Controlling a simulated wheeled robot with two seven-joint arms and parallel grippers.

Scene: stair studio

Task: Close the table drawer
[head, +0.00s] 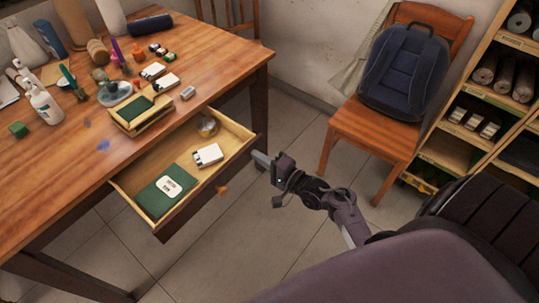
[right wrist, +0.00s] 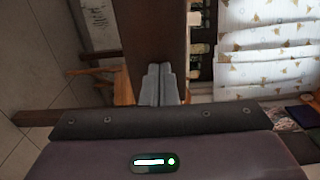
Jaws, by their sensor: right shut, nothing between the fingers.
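The wooden table drawer (head: 166,229) is pulled out from under the brown table (head: 60,190). It holds a green book (head: 158,200) with a white label, a small white box (head: 208,155) and a round glass item (head: 207,125). An orange knob (head: 222,190) is on its front. My right gripper (head: 260,158) is shut and empty, by the right end of the drawer front. I cannot tell whether it touches. In the right wrist view its closed fingers (right wrist: 159,86) lie before a dark brown board (right wrist: 158,30). My left gripper is not in view.
The tabletop is crowded with bottles, a wooden tray (head: 140,124) and small items. A wooden chair (head: 372,137) with a dark blue backpack (head: 405,70) and a shelf (head: 480,130) stand to the right. Tiled floor (head: 255,235) is clear in front of the drawer.

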